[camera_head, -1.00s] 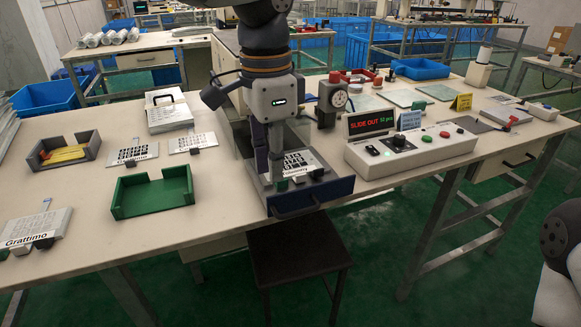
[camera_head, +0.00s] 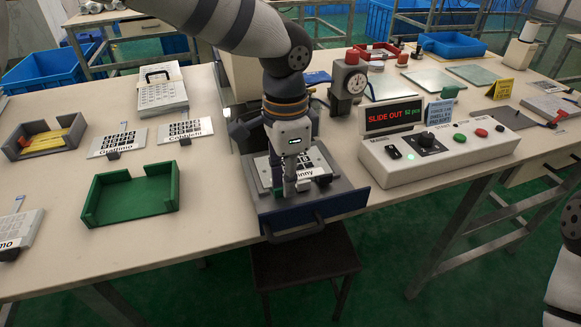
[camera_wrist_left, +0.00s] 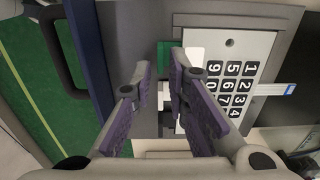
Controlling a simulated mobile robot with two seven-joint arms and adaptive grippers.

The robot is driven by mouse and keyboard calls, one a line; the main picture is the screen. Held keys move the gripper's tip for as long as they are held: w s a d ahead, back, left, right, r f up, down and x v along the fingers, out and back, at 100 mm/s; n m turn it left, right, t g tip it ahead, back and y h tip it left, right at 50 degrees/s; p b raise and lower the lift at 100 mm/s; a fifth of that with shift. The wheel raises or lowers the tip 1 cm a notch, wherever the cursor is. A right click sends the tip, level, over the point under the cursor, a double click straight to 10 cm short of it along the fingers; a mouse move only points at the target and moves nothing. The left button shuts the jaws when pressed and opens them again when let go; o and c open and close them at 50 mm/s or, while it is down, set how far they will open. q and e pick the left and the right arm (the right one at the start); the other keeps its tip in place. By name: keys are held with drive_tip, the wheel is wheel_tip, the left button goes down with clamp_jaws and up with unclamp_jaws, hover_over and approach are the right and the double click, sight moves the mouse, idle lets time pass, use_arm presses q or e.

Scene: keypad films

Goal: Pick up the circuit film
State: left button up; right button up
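The circuit film (camera_head: 309,163) is a white sheet with a black keypad and a partly hidden label ending in "nny". It lies in the blue-fronted drawer (camera_head: 318,212) of the machine. In the left wrist view the film (camera_wrist_left: 262,45) shows its digits and a narrow tail. My left gripper (camera_head: 290,190) points down at the film's front left edge. In the left wrist view its purple-padded fingers (camera_wrist_left: 160,82) stand apart with a gap between them. I cannot tell whether the film's edge lies between them. My right gripper is out of view.
A control box (camera_head: 435,153) with a "SLIDE OUT" display stands right of the drawer. A green tray (camera_head: 130,205) is at left, with two more keypad films (camera_head: 117,145) behind it. A stool (camera_head: 305,265) stands below the drawer. Bare tabletop surrounds the green tray.

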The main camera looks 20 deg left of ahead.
use_arm(q)
drive_tip(key=shift+f, duration=0.45)
clamp_jaws()
